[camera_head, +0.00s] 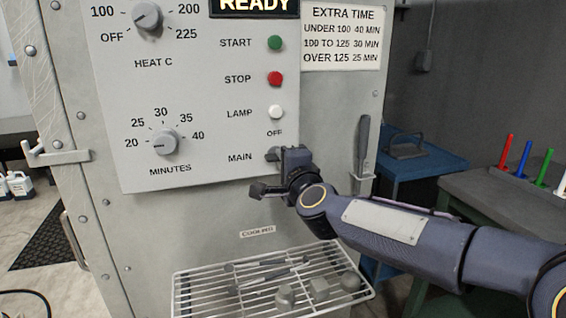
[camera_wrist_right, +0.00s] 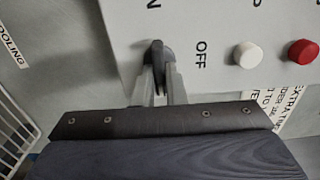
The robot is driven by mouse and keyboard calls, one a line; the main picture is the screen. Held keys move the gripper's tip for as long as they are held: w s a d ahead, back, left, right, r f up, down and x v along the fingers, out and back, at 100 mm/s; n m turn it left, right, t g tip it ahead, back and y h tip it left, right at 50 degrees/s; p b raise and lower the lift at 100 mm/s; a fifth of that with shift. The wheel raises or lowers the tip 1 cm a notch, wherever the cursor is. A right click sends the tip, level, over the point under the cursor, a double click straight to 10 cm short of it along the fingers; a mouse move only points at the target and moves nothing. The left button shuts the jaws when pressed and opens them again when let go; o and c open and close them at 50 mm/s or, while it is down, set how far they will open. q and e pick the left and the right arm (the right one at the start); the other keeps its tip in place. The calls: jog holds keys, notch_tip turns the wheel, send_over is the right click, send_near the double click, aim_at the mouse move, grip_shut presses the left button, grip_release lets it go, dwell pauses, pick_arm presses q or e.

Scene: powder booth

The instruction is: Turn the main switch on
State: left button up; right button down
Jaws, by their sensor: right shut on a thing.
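The main switch (camera_head: 271,154) is a small dark grey lever on the grey control panel (camera_head: 205,182), right of the word MAIN and below the word OFF. My right gripper (camera_head: 282,156) is at the switch, its arm coming in from the right. In the right wrist view the dark switch (camera_wrist_right: 157,52) sits between the two grey fingertips (camera_wrist_right: 160,78), which are shut on it. The fingers partly hide the lever, so its exact setting is hard to tell. My left gripper is not in view.
Above the switch are the white LAMP button (camera_head: 276,112), red STOP button (camera_head: 275,78) and green START button (camera_head: 275,43). A lit READY display (camera_head: 254,6) is at the top. A wire rack (camera_head: 190,290) with metal parts juts out below. A grey handle (camera_head: 363,145) stands to the right.

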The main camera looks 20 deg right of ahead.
jog(key=c, duration=1.5)
grip_release()
jog(key=s, duration=0.7)
jog(key=shift+s+d+p, duration=0.15)
jog(key=shift+s+p, duration=0.25)
